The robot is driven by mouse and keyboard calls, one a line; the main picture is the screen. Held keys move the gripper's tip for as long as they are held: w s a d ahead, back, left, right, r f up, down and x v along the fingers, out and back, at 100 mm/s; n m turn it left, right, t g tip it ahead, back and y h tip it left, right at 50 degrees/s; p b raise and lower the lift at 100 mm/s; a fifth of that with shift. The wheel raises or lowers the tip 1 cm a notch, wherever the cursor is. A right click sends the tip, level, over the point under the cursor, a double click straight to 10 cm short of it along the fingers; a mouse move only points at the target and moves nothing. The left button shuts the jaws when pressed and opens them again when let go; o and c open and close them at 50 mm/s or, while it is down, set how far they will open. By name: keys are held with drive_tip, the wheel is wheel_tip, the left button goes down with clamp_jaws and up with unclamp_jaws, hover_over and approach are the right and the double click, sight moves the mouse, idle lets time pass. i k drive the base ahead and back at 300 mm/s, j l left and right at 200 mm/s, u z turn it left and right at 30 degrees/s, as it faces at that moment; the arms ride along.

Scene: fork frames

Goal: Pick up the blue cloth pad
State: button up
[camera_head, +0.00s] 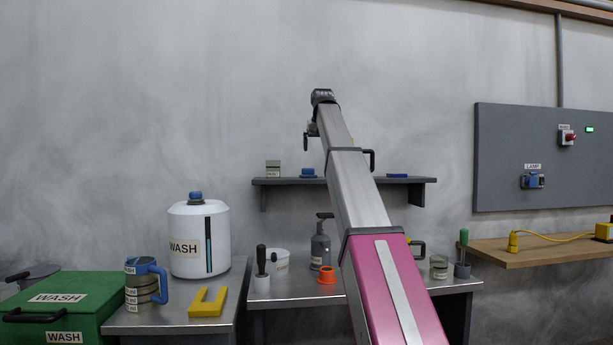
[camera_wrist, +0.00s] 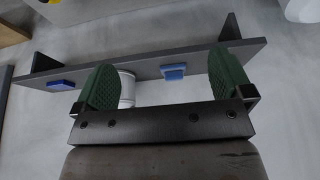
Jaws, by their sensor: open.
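Two blue items lie on the wall shelf. A flat, plain dark-blue slab, likely the blue cloth pad (camera_head: 397,175), is toward the shelf's right end; it also shows at left in the wrist view (camera_wrist: 61,85). A second blue item (camera_head: 308,173) with a raised top is left of my arm; in the wrist view (camera_wrist: 173,71) it appears between my fingers. I cannot tell for sure which is cloth. My gripper (camera_wrist: 162,62) is open, its green fingers apart with nothing held. In the head view my arm mostly hides it.
The shelf (camera_head: 345,182) also holds a small labelled box (camera_head: 273,168). A white cylinder (camera_wrist: 127,90) shows beside the left finger in the wrist view. Below are benches with a white WASH tank (camera_head: 198,240), a grey bottle (camera_head: 320,245) and a blue-handled mug (camera_head: 145,282).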

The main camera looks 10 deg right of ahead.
sight(306, 172)
drive_tip(key=i, duration=0.85)
